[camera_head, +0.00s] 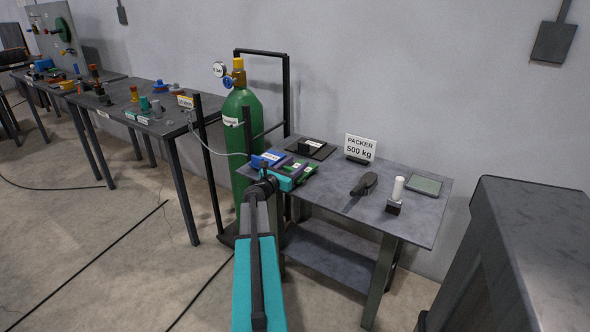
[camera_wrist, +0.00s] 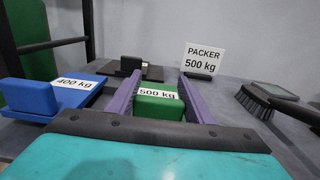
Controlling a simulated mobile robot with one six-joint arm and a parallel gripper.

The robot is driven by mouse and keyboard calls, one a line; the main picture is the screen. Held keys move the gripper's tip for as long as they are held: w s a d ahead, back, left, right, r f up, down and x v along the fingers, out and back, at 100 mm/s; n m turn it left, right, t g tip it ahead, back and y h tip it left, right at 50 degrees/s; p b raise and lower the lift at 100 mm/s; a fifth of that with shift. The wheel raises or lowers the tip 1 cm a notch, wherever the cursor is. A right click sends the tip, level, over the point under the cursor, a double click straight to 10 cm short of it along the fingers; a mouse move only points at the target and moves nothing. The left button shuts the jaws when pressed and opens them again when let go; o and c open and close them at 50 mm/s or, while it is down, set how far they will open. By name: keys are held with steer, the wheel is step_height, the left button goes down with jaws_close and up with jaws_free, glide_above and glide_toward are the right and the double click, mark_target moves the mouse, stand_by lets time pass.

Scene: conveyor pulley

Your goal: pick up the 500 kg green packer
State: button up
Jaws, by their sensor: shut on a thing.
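The green packer (camera_wrist: 157,108) with a white "500 kg" label sits in the middle of the wrist view. My gripper (camera_wrist: 159,78) has its two purple fingers on either side of it and is shut on it. The packer's near part is hidden behind the dark edge of my gripper. In the head view my gripper (camera_head: 293,170) is at the left end of the grey table (camera_head: 420,216). I cannot tell whether the packer is clear of the tabletop. A "PACKER 500 kg" sign (camera_head: 361,148) stands behind; it also shows in the wrist view (camera_wrist: 203,60).
A blue packer (camera_wrist: 60,99) labelled "400 kg" lies close on the left. A black brush (camera_head: 364,184), a white cylinder on a dark base (camera_head: 398,188) and a flat device (camera_head: 424,185) are to the right. A green gas cylinder (camera_head: 240,112) and black frame stand left.

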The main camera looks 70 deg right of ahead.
steer(key=shift+r, duration=0.8)
step_height(320, 180, up, 2)
steer(key=shift+r, duration=0.1)
steer(key=s+a+r+p, duration=0.1)
steer(key=s+a+p, duration=0.1)
steer(key=s+a, duration=0.5)
steer(key=a, duration=0.4)
steer(key=shift+s+r, duration=0.15)
steer(key=shift+s, duration=0.15)
steer(key=p, duration=0.4)
steer(key=shift+s+a+p, duration=0.2)
steer(key=shift+a+p, duration=0.1)
steer(key=p, duration=0.2)
steer(key=a+p, duration=0.1)
steer(key=p, duration=0.2)
steer(key=shift+s+r, duration=0.1)
steer(key=shift+s, duration=0.15)
steer(key=shift+s+a+p, duration=0.2)
steer(key=shift+a+p, duration=0.15)
steer(key=shift+p, duration=1.1)
